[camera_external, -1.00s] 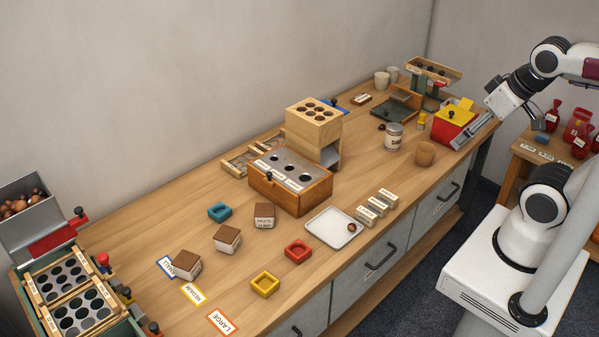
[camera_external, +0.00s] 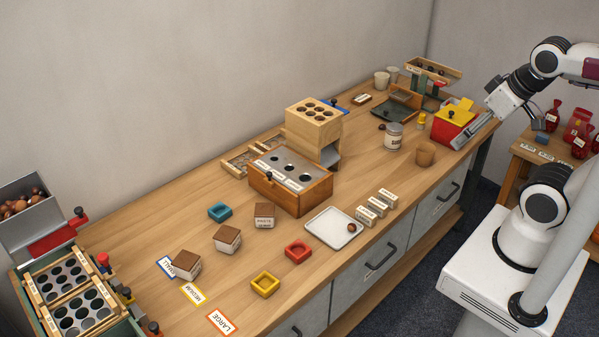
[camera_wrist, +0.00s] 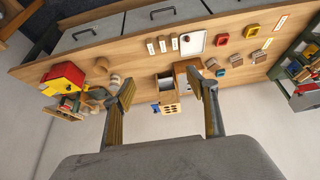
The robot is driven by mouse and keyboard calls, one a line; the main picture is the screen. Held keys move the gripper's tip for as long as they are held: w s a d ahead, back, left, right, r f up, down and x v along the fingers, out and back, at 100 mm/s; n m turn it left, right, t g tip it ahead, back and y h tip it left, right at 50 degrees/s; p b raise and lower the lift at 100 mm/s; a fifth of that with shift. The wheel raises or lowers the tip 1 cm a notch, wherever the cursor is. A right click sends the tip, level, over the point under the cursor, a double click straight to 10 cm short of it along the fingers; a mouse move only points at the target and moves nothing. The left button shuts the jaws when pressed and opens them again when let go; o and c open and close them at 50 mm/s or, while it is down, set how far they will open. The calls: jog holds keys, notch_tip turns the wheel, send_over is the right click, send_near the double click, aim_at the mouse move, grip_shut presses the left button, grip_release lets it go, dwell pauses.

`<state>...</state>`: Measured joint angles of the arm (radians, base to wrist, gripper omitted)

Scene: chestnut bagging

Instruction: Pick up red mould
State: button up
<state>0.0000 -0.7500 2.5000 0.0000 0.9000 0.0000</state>
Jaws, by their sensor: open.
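The red mould (camera_external: 298,251) is a small square block with a recess. It lies on the wooden bench, right of the yellow mould (camera_external: 265,284) and left of the white tray (camera_external: 333,228). In the wrist view the red mould (camera_wrist: 222,39) shows small, near the bench's front edge. My gripper (camera_external: 458,144) is at the far right end of the bench in the external view, well away from the red mould. In the wrist view my gripper (camera_wrist: 164,88) has its fingers wide apart with nothing between them.
A blue mould (camera_external: 220,211) and brown-topped blocks (camera_external: 227,238) stand near the red mould. A wooden box with holes (camera_external: 290,180) stands behind the tray. A red and yellow box (camera_external: 455,121) is close to my gripper. The bench right around the red mould is bare.

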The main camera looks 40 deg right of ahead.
dwell(0.4)
jog(key=m+t+y, duration=0.2)
jog(key=t, duration=0.2)
send_over(298, 251)
jog(key=s, duration=0.3)
notch_tip(298, 251, down, 21)
jog(key=s+f+t, duration=0.1)
jog(key=f, duration=0.2)
jog(key=s+f+t+h, duration=0.1)
jog(key=f, duration=0.3)
jog(key=s+f+n+t+h, duration=0.1)
jog(key=f, duration=0.3)
jog(key=shift+s+d, duration=0.1)
jog(key=shift+s, duration=0.15)
jog(key=shift+s+d+f+n+t, duration=0.2)
jog(key=shift+s+f+n+t, duration=0.1)
jog(key=shift+s+f+t, duration=0.3)
jog(key=shift+x, duration=1.25)
